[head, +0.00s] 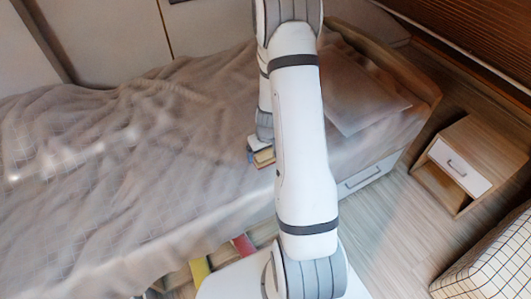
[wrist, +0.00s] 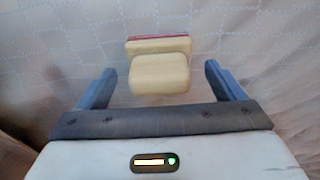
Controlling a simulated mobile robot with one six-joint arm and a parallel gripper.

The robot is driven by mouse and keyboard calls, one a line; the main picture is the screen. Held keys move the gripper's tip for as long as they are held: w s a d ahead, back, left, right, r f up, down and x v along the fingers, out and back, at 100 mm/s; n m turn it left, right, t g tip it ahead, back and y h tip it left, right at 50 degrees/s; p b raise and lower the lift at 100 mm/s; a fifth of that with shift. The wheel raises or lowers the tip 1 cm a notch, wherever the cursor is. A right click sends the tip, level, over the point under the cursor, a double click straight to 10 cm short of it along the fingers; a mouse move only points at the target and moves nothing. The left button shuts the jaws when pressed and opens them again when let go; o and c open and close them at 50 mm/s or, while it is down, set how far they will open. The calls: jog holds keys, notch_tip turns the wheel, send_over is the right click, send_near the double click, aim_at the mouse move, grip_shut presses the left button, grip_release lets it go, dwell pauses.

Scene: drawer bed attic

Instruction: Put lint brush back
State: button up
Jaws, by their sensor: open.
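A cream block-shaped object with a red edge, possibly the lint brush (wrist: 158,75), lies on the bedspread in the wrist view. My gripper (wrist: 160,69) is open, with one blue-grey finger to each side of it and clear gaps between. The fingers do not touch it. In the head view my arm reaches over the bed, and a small tan object (head: 264,157) shows beside my gripper (head: 256,146), partly hidden by my arm. Its bristles or handle cannot be made out.
The bed (head: 130,130) has a rumpled grey-beige cover and a pillow (head: 355,95). Below its near side is an open drawer space with a yellow item (head: 199,272) and a red item (head: 243,245). A nightstand (head: 470,160) and a checked seat (head: 495,265) stand right.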

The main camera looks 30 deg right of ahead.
aim_at(266, 161)
jog(key=s+a+r, duration=0.2)
jog(key=a+r, duration=0.1)
jog(key=r, duration=0.5)
jog(key=s+a+r+p, duration=0.1)
jog(key=s+a+r, duration=0.2)
jog(key=r, duration=0.5)
jog(key=s+a+r, duration=0.2)
jog(key=a+r, duration=0.1)
jog(key=r, duration=0.5)
jog(key=s+a+r, duration=0.4)
jog(key=s+r, duration=0.4)
jog(key=s, duration=0.3)
jog(key=shift+s+a, duration=0.2)
jog(key=shift+s, duration=0.1)
